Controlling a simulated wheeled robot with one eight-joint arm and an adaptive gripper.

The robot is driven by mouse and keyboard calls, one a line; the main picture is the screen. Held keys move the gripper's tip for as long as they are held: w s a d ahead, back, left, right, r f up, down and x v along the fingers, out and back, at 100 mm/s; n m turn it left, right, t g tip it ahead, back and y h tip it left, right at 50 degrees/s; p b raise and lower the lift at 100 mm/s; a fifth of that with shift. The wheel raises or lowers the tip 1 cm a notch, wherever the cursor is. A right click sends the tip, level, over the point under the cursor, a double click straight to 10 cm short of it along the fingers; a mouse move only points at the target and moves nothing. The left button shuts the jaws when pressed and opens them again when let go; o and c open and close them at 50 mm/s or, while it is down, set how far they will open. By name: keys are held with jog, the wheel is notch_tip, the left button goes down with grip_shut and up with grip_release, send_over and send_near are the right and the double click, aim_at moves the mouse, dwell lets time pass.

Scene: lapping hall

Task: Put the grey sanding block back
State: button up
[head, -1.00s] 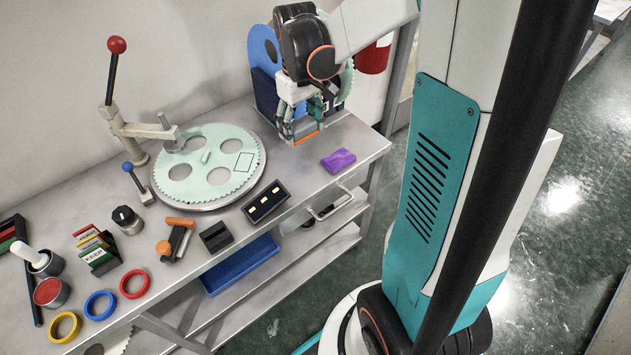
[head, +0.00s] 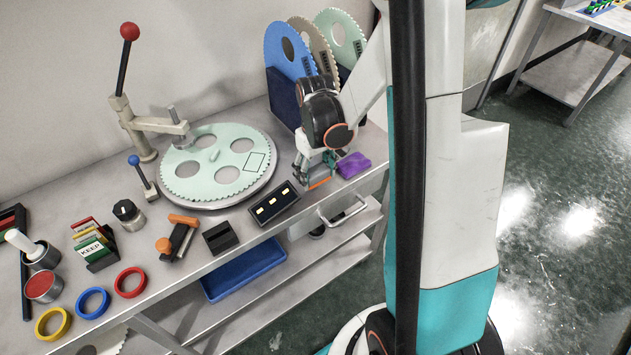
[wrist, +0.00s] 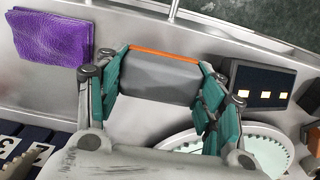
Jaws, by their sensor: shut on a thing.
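My gripper (head: 318,174) is over the right part of the bench, between the black case and the purple cloth. In the wrist view my gripper (wrist: 160,84) is shut on the grey sanding block (wrist: 158,78), with a teal finger at each end. The block has an orange strip along its far edge. In the head view the fingers mostly hide it, and its orange edge (head: 320,183) shows below them. The block looks just above the bench top; the exact gap cannot be told.
A black case with yellow marks (head: 273,203) and a purple cloth (head: 353,165) flank my gripper. A pale green toothed disc (head: 215,185) lies on a round plate at left. A blue rack (head: 284,104) of discs stands behind. A black slotted block (head: 220,238) sits near the front edge.

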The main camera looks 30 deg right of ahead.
aim_at(315, 180)
jog(key=shift+f+b, duration=0.45)
jog(key=shift+f, duration=1.05)
jog(key=shift+f, duration=0.1)
jog(key=shift+f, duration=0.15)
jog(key=o, duration=0.7)
jog(key=shift+o, duration=0.2)
notch_tip(315, 180, up, 12)
jog(key=p, duration=0.4)
jog(key=shift+r+p, duration=0.25)
jog(key=shift+p, duration=0.05)
